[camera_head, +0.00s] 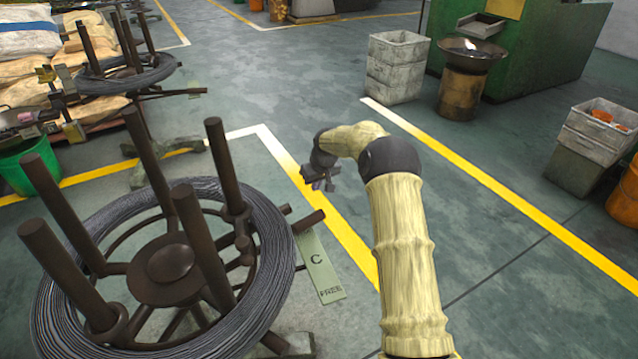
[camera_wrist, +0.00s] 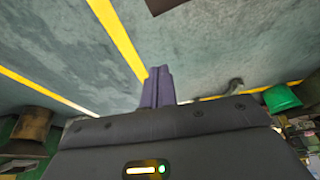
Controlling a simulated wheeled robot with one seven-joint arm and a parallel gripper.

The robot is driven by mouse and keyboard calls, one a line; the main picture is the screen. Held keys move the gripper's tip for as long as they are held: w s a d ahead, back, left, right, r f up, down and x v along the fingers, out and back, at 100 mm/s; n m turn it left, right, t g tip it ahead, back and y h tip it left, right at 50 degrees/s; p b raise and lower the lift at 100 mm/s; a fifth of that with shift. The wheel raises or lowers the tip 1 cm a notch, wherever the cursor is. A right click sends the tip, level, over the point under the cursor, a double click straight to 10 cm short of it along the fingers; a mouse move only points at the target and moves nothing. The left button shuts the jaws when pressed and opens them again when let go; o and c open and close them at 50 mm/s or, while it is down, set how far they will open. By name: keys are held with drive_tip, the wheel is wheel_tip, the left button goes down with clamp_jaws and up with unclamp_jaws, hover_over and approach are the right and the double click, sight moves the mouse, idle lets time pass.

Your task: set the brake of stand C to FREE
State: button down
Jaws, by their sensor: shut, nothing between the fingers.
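Stand C (camera_head: 168,262) is a dark brown reel stand with several upright posts and a coil of grey wire (camera_head: 272,240) around them. A pale green plate (camera_head: 321,268) at its right side reads "C", with "FREE" at its near end. A brown bar, apparently the brake lever (camera_head: 308,221), sticks out over the plate's far end, away from the word FREE. It hides any marking there. My gripper (camera_head: 322,184) is above the floor, beyond and slightly right of the lever, apart from it. In the wrist view its fingers (camera_wrist: 158,75) are together and empty.
A second wire stand (camera_head: 120,75) with a similar bar stands at the back left, beside sacks and a green bin (camera_head: 30,165). Grey crates (camera_head: 395,68), a drum with a pan (camera_head: 463,90) and a green machine stand at the back right. The floor right of stand C is clear.

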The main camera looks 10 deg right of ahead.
wheel_tip(320, 180, down, 6)
drive_tip(key=s+b, duration=0.2)
drive_tip(key=b, duration=0.1)
drive_tip(key=shift+d, duration=0.3)
drive_tip(key=shift+r, duration=0.1)
idle(0.4)
